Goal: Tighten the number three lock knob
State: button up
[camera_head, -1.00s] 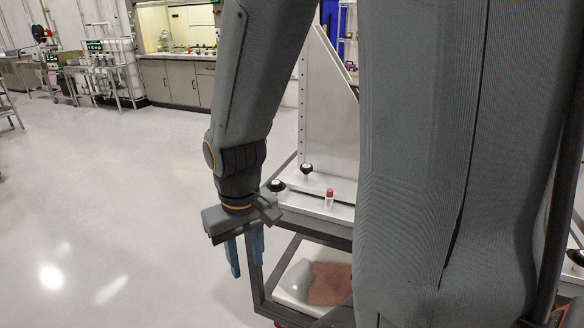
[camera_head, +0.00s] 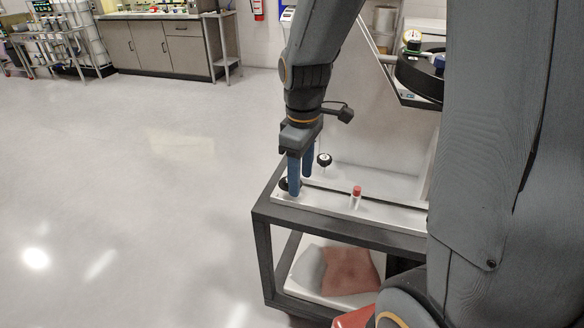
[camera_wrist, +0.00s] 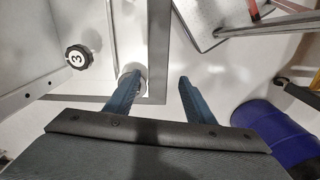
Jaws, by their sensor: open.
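The black knob with a white cap marked 3 (camera_wrist: 77,57) shows upper left in the wrist view, left of both fingers and apart from them. In the head view a black knob with a pale top (camera_head: 324,159) stands just right of my gripper (camera_head: 301,186); its digit is unreadable there. A second black knob (camera_head: 284,184) sits beside the front finger, partly hidden by it. In the wrist view my gripper (camera_wrist: 161,84) is open and empty, its blue fingers pointing down. The left fingertip overlaps a pale round part at the cart's edge.
The knobs stand on a pale fixture plate on a dark-framed cart (camera_head: 340,228). A red-topped peg (camera_head: 356,197) stands on the plate, and a tall grey panel (camera_head: 362,130) rises behind. A blue drum (camera_wrist: 270,130) is lower right in the wrist view. Floor left of the cart is clear.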

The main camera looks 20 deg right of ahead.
jog(key=w+n, duration=0.2)
jog(key=w+r+n+p, duration=0.1)
jog(key=w+n, duration=0.1)
jog(key=n, duration=0.1)
jog(key=w+r+n, duration=0.1)
jog(key=w+n, duration=0.1)
jog(key=w, duration=0.1)
jog(key=shift+p, duration=0.3)
jog(key=shift+w+n, duration=0.4)
jog(key=shift+n, duration=0.4)
jog(key=shift+a+f+p, duration=0.1)
jog(key=shift+f+p, duration=0.8)
jog(key=shift+f, duration=2.95)
jog(key=c, duration=1.1)
jog(key=shift+o, duration=0.2)
